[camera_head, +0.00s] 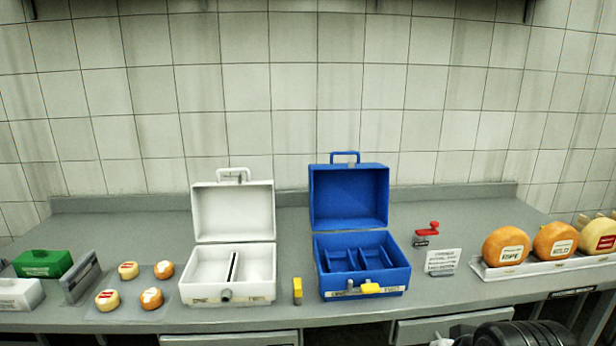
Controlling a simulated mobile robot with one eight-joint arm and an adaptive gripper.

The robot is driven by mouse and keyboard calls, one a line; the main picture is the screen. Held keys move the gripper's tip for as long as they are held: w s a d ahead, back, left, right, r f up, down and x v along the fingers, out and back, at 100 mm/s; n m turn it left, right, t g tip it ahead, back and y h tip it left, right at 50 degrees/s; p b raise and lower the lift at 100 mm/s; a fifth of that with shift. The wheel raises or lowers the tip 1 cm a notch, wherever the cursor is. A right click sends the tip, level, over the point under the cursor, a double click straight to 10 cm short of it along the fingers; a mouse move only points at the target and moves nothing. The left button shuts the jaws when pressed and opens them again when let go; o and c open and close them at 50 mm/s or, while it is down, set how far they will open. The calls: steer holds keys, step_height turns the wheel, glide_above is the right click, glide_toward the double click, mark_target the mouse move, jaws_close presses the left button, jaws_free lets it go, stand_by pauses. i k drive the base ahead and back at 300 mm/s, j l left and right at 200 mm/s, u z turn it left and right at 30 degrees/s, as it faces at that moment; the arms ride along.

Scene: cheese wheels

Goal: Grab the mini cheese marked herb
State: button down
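Several mini cheeses lie on a grey mat (133,310) at the left of the counter. The back-left one (128,270) is pale yellow with a red and white label, and the back-right one (163,270) is orange. The front-left one (107,300) is pale yellow with a red label, and the front-right one (151,298) is orange with a white label. Their markings are too small to read, so I cannot tell which is herb. No gripper fingers show. A dark rounded part at the bottom right seems to be my arm.
An open white case (233,204) stands right of the mat, and an open blue case (349,198) stands at the centre. A grey upright panel (80,279) and a green box (43,264) stand left of the mat. Large cheese wheels sit on a tray (480,272) at right.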

mark_target(128, 271)
steer(key=u, duration=1.45)
steer(key=i+l, duration=0.5)
steer(key=i, duration=0.15)
steer(key=i+l, duration=0.5)
steer(key=i, duration=0.15)
